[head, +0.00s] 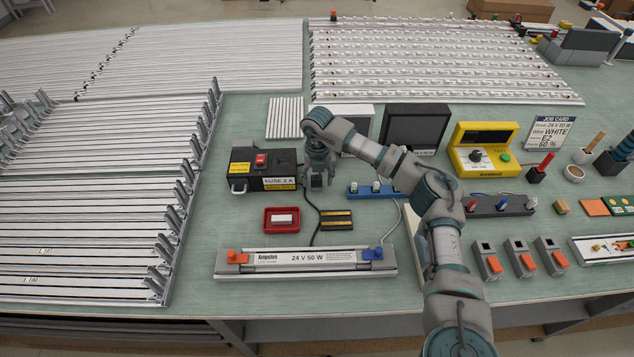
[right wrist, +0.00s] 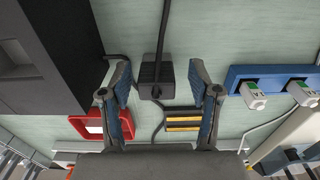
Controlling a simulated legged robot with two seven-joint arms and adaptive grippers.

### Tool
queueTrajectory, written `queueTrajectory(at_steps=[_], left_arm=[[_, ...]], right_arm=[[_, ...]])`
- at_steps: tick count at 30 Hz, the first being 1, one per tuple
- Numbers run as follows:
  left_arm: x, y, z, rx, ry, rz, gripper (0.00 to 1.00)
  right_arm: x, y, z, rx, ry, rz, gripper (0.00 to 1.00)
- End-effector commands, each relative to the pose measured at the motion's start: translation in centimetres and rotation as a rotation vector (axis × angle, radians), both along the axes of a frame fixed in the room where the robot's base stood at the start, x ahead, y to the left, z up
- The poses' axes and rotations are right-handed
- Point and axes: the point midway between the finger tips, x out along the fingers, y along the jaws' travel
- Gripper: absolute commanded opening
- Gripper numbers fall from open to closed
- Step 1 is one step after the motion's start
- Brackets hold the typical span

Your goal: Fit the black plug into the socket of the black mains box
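The black mains box (head: 247,176) stands at centre left with a red switch and a "FUSE 2 A" label; its dark side fills the left of the right wrist view (right wrist: 50,60). I cannot make out the socket clearly. My right gripper (head: 318,180) points down just right of the box. In the right wrist view its blue-padded fingers (right wrist: 159,78) are open, one on each side of the black plug (right wrist: 156,80), with gaps on both sides. A black cord (right wrist: 163,30) runs from the plug. The gripper mostly hides the plug in the head view. My left gripper is not in view.
A red tray (head: 268,225), a black and yellow block (head: 337,224) and a blue rack (head: 362,192) lie close by. A "24 V 50 W" light bar (head: 300,260) lies in front. Slatted panels (head: 90,200) fill the left.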

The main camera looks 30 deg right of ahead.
Motion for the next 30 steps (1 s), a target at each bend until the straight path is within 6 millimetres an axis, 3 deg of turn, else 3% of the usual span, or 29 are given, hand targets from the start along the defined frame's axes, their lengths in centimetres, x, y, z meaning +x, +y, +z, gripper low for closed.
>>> queueTrajectory(at_steps=[1, 6, 7, 17, 22, 26, 30], left_arm=[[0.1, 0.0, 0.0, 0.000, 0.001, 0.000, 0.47], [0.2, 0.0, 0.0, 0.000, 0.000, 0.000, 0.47], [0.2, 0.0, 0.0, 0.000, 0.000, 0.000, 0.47], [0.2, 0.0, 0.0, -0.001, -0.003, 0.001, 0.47], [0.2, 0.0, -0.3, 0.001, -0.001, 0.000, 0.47], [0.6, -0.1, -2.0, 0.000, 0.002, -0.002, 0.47], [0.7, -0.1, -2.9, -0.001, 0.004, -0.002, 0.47]], right_arm=[[0.0, 0.0, 0.0, 0.000, 0.000, 0.000, 0.45], [0.0, 0.2, 0.1, -0.002, 0.000, 0.001, 0.02], [0.0, 0.2, 0.1, -0.002, 0.000, 0.001, 0.00], [0.0, 0.0, 0.3, 0.000, -0.001, 0.000, 0.00], [0.1, 0.0, 1.9, 0.001, -0.003, 0.000, 0.00], [0.1, 0.1, 4.2, 0.000, -0.005, 0.001, 0.00], [-2.9, 1.1, 4.0, -0.002, -0.001, 0.005, 0.00]])
